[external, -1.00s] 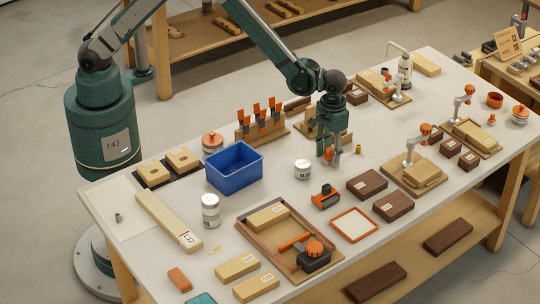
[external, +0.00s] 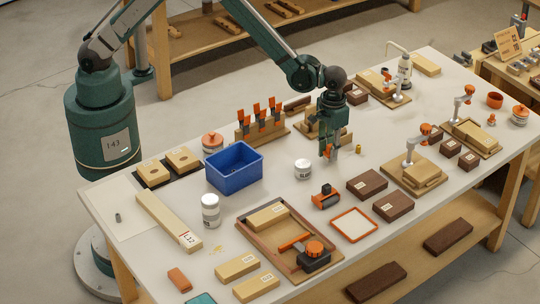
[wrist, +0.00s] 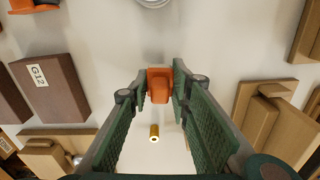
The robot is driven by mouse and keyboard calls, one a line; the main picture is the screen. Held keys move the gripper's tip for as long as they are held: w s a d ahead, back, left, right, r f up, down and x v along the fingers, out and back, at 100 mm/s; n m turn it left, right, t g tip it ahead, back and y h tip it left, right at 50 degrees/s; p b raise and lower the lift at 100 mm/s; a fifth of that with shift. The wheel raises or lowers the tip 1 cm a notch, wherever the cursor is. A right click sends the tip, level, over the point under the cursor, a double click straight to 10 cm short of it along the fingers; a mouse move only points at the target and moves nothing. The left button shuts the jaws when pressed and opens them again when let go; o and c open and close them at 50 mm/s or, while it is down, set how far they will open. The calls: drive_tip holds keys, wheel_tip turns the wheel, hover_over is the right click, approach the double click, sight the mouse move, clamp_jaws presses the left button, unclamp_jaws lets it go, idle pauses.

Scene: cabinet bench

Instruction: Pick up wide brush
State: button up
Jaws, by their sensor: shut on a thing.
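My gripper (external: 330,154) is over the middle of the bench and points down. In the wrist view its two green fingers are closed on an orange block-shaped piece (wrist: 158,85) at their tips. This appears to be the wide brush; its bristles are hidden, so I cannot confirm its shape. In the external view, only a little orange (external: 326,148) shows beside the fingers. I cannot tell exactly how far the piece is from the bench top.
A small brass cylinder (external: 358,149) stands just right of the gripper. A white jar (external: 303,169) and a blue bin (external: 234,170) are to the left. Dark blocks (external: 367,185) lie in front. A rack of orange-handled tools (external: 262,122) stands behind left.

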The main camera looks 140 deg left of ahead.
sight(330, 145)
wheel_tip(330, 145, up, 9)
drive_tip(key=shift+f+p, duration=0.15)
drive_tip(key=shift+p, duration=0.15)
